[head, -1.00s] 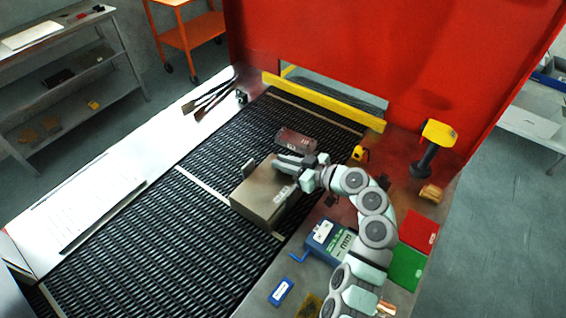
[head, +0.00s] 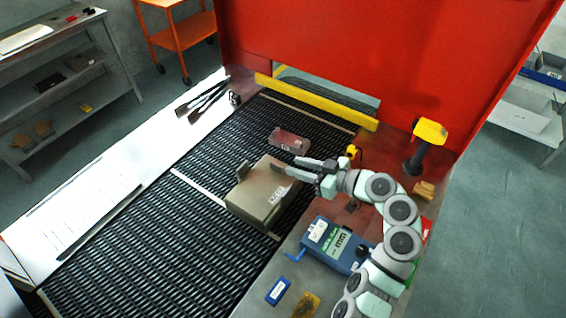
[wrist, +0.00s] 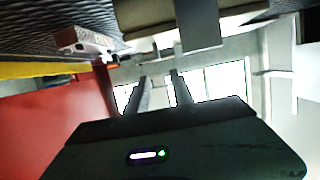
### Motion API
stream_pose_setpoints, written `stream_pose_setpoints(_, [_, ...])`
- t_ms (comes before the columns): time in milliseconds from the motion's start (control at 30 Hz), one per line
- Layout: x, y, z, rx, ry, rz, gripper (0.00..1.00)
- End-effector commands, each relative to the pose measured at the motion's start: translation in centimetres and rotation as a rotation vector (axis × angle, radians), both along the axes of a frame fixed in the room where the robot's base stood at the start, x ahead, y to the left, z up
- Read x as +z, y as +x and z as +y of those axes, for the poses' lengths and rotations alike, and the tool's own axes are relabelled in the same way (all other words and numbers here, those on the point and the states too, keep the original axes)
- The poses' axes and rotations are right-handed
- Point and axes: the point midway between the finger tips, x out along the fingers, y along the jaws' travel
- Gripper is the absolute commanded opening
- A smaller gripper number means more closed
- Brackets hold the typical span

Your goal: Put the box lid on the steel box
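The steel box (head: 255,205) is a tan-grey block on the mesh belt, with a pale label on its top right and an upright grey tab at its back left corner. A flat tan top, which looks like the box lid (head: 262,183), covers it; I cannot tell how closely it is seated. My gripper (head: 299,167) is just right of the box's back right edge, its two fingers apart with nothing visible between them. In the wrist view the fingers (wrist: 160,80) are also apart, and part of the tan box (wrist: 150,15) shows at the top.
A reddish labelled block (head: 289,140) lies on the belt behind the box. A yellow bar (head: 318,101) crosses the belt's far end before a red wall (head: 330,45). A blue device (head: 338,243) and a yellow-headed scanner (head: 427,135) stand on the right. The left belt is clear.

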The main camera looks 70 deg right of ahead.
Motion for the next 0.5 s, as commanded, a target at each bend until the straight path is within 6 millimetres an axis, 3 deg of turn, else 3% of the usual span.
stream_pose_setpoints(200, [1.0,-3.2,0.5,-0.002,-0.001,0.000,0.29])
stream_pose_setpoints(500, [1.3,-4.0,0.8,0.000,-0.001,-0.001,0.29])
